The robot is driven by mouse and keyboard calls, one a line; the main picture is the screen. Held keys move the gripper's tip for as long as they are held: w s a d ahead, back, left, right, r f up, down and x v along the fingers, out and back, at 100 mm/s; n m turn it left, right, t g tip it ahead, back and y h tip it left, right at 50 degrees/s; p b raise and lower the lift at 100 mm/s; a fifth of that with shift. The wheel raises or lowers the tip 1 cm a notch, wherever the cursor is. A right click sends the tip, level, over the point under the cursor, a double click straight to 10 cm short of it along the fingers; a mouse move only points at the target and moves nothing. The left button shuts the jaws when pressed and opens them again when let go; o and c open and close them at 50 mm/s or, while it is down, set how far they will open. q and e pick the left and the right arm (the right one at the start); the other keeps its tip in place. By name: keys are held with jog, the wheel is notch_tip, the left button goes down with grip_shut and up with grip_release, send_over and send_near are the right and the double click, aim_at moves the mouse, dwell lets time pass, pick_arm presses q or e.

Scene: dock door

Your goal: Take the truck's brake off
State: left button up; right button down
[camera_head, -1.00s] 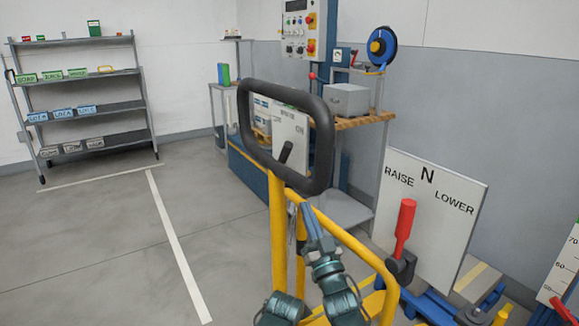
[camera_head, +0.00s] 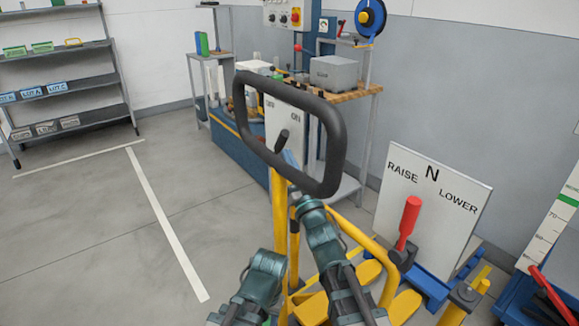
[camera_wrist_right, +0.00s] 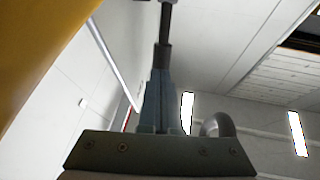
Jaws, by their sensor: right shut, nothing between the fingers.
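The truck's brake lever (camera_head: 283,138) is a short black handle in front of a white plate (camera_head: 271,120) marked OFF and ON. It shows inside the black loop handle (camera_head: 335,150) on the yellow truck frame (camera_head: 279,215). The lever leans slightly right at its top; which mark it points to is unclear. My right gripper (camera_head: 290,157) is just below the lever, partly behind the loop. In the right wrist view its shut, empty fingers (camera_wrist_right: 159,78) line up with a black rod (camera_wrist_right: 164,45); I cannot tell whether they touch. My left gripper is not in view.
A red-topped lever (camera_head: 409,222) stands before a RAISE, N, LOWER board (camera_head: 440,225) at right. The loop handle and yellow tubes surround my right arm closely. A bench with a grey box (camera_head: 334,73) stands behind; shelves (camera_head: 75,85) are at far left. The left floor is clear.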

aim_at(282, 142)
jog(key=shift+w+a+r, duration=0.15)
jog(key=shift+w+r, duration=0.15)
jog(key=shift+w, duration=0.2)
jog(key=r+g+p, duration=0.1)
jog(key=p, duration=0.1)
jog(key=w+r+g+p, duration=0.1)
jog(key=p, duration=0.2)
jog(key=a+r+p, duration=0.1)
jog(key=p, duration=0.2)
jog(key=shift+w+a+r+n+g+h, duration=0.1)
jog(key=shift+w+r+n+g+h, duration=0.05)
jog(key=shift+w+n+g+h, duration=0.2)
jog(key=shift+w+a+p, duration=0.2)
jog(key=shift+p, duration=0.2)
jog(key=x, duration=0.2)
jog(key=p+x, duration=0.1)
jog(key=x, duration=0.1)
jog(key=shift+s+a, duration=0.15)
jog(key=shift+a, duration=0.15)
jog(key=shift+w+a, duration=1.05)
jog(key=shift+w, duration=0.35)
jog(key=shift+w+a, duration=0.1)
